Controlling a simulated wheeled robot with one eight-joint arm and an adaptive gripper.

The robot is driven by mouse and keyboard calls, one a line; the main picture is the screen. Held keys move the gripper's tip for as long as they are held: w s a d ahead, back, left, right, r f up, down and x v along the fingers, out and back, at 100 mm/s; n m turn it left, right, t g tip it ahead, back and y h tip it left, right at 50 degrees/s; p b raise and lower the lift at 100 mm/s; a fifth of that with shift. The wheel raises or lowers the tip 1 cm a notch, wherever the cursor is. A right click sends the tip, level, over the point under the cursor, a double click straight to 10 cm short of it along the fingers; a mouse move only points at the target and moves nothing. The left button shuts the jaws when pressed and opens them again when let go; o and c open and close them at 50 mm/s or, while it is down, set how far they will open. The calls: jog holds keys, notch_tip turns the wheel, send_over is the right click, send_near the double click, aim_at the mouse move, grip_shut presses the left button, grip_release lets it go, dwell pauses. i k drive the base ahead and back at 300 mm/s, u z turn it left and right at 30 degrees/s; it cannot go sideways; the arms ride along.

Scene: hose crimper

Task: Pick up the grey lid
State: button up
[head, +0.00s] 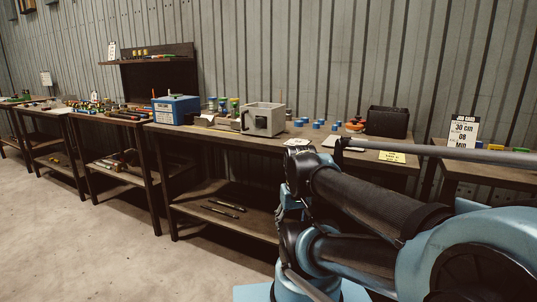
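I cannot make out a grey lid for certain. A pale grey box (263,119) with a round dark-rimmed fitting on its front stands on the middle workbench (213,132). Its top looks open. A small flat pale piece (297,143) lies at the bench's front edge, right of the box; it is too small to identify. My blue and black arm fills the lower right of the head view and hides part of the bench. My gripper does not show, so its state and its distance from the box are hidden.
A blue box (176,109) and several small jars (223,106) stand left of the grey box. Several blue pieces (318,124) and a black case (387,122) stand to its right. A job card (463,130) stands farther right. Open floor (95,245) lies in front.

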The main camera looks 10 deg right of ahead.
aim_at(346, 140)
jog(key=z, duration=0.75)
